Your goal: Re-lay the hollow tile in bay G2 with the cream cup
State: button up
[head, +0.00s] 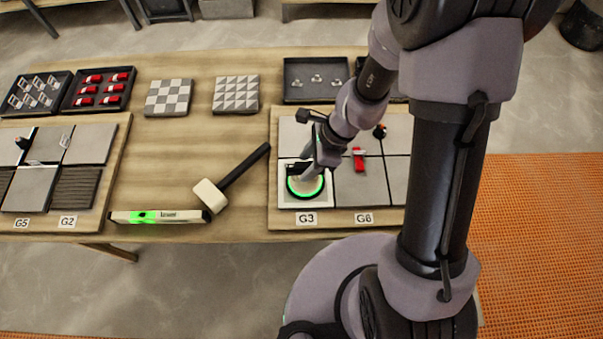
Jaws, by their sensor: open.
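A mallet (229,182) and a level with a green section (160,217) lie between the left board (118,148) and right board (277,219). A red piece (359,158) lies on the right board. Trays (290,97) and patterned tiles (236,93) stand behind.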

jog(key=b+x, duration=0.1)
jog(key=x, duration=0.3)
jog(key=shift+f, duration=0.15)
grip_shut()
dwell(1.1)
dwell(0.4)
